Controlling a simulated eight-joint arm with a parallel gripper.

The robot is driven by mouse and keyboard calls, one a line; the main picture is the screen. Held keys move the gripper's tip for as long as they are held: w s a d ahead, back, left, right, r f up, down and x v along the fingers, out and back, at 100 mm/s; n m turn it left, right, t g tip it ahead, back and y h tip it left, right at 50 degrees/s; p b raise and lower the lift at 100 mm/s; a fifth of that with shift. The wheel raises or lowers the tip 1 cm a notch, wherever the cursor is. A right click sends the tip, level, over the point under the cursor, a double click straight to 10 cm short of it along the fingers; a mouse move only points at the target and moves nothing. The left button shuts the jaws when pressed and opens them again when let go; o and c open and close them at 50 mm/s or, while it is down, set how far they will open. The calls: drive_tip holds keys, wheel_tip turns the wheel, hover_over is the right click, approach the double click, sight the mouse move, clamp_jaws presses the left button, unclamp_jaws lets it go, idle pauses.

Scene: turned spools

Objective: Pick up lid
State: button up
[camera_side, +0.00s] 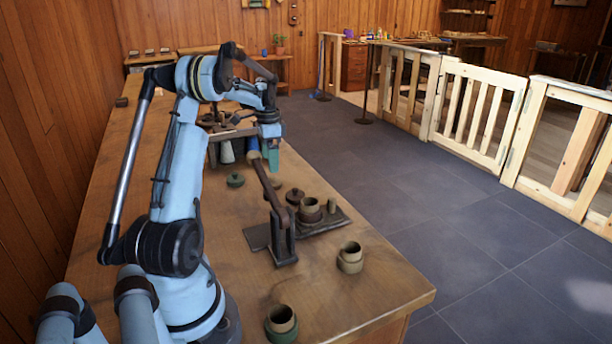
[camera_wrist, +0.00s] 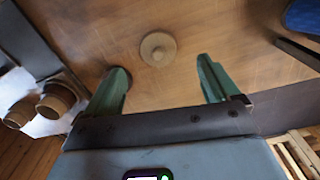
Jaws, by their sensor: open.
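A round tan lid with a small raised knob (camera_wrist: 158,49) lies on the wooden table in the wrist view. It also shows in the side view (camera_side: 276,183), partly behind the lever of a dark press. My gripper (camera_wrist: 161,66) has its two green fingers spread apart with nothing between them. The lid appears just beyond the fingertips, roughly centred between them. In the side view my gripper (camera_side: 273,160) points down above the table, and the fingers overlap each other there. A green lid (camera_side: 235,180) lies to the left, and a dark brown lid (camera_side: 294,196) is at the tray.
The dark lever press (camera_side: 284,240) stands close in front of the lid. A dark tray (camera_side: 335,222) holds tan turned pieces. A tan pot (camera_side: 350,258) and a green-based pot (camera_side: 281,322) stand nearer the front. A rack (camera_side: 213,152) stands behind my gripper.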

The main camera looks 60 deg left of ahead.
sight(273, 177)
drive_tip(key=shift+w+d+f, duration=0.1)
drive_tip(key=shift+f, duration=1.6)
drive_tip(key=shift+w+d+f, duration=0.1)
drive_tip(key=shift+f, duration=1.6)
drive_tip(key=shift+c, duration=0.3)
drive_tip(key=c, duration=1.1)
drive_tip(key=shift+o, duration=0.2)
drive_tip(key=shift+r, duration=0.15)
